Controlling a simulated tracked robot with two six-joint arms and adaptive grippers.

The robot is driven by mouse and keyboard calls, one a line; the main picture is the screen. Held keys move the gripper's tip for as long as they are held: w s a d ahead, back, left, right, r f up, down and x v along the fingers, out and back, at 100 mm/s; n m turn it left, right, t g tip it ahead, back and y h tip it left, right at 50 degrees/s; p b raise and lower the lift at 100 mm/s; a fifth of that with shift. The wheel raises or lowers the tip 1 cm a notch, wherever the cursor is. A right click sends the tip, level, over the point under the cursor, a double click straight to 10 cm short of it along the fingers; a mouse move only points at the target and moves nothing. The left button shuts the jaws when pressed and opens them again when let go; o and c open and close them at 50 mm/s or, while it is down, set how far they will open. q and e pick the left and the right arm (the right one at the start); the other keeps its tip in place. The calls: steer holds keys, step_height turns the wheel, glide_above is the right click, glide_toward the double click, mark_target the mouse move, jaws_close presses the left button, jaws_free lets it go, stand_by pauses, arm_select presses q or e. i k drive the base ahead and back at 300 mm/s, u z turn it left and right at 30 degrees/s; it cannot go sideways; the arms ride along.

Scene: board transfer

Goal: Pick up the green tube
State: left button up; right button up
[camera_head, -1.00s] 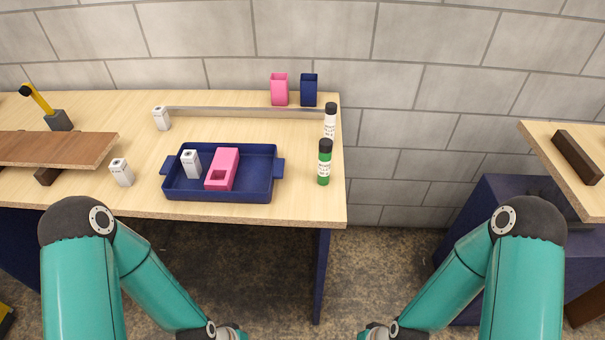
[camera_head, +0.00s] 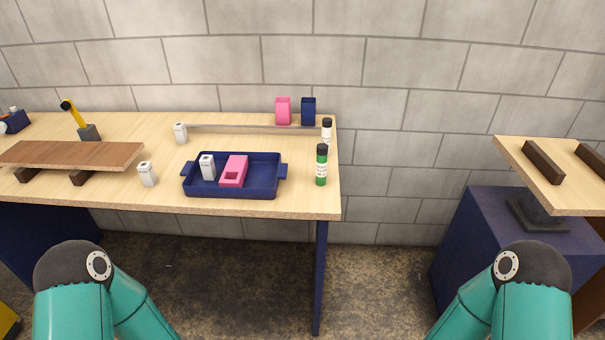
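The green tube (camera_head: 321,165) stands upright near the right edge of the wooden table (camera_head: 270,208). It has a black cap and a white label. A white tube (camera_head: 327,131) with a black cap stands just behind it, partly hidden by it. Both my grippers are below the bottom edge of the picture. Only my teal arm links show at the lower left and lower right, well in front of the table and apart from the tube.
Left of the tube, a dark blue tray (camera_head: 274,176) holds a pink block (camera_head: 234,171) and a white block (camera_head: 207,167). A brown board (camera_head: 70,154) lies left. Another table (camera_head: 510,158) stands right, across a gap.

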mark_target(323, 149)
steer(key=z, duration=0.35)
steer(key=i, duration=0.95)
steer(key=u, duration=1.65)
steer(key=k, duration=0.7)
steer(key=z, duration=0.35)
